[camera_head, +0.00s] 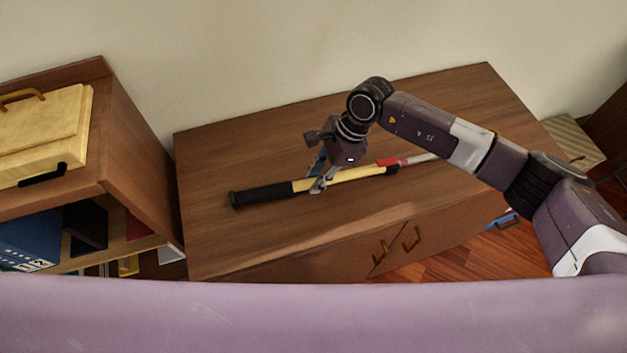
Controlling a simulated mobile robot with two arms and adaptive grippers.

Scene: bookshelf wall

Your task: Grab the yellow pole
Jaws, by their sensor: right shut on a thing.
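The yellow pole (345,174) lies across the top of a brown wooden cabinet. It has a black grip (261,194) at its left end and a black collar, then a red and a pale section, toward the right. My right gripper (318,184) reaches down from above and is shut on the yellow part, just right of the black grip. My right arm comes in from the right and covers part of the pole's right end. My left gripper is not in view.
The cabinet top (225,150) is otherwise clear. A bookshelf (137,150) stands close at the left, with a yellow case (45,130) on top and blue binders (28,240) inside. The wall is right behind the cabinet. A striped box (568,142) stands at the right.

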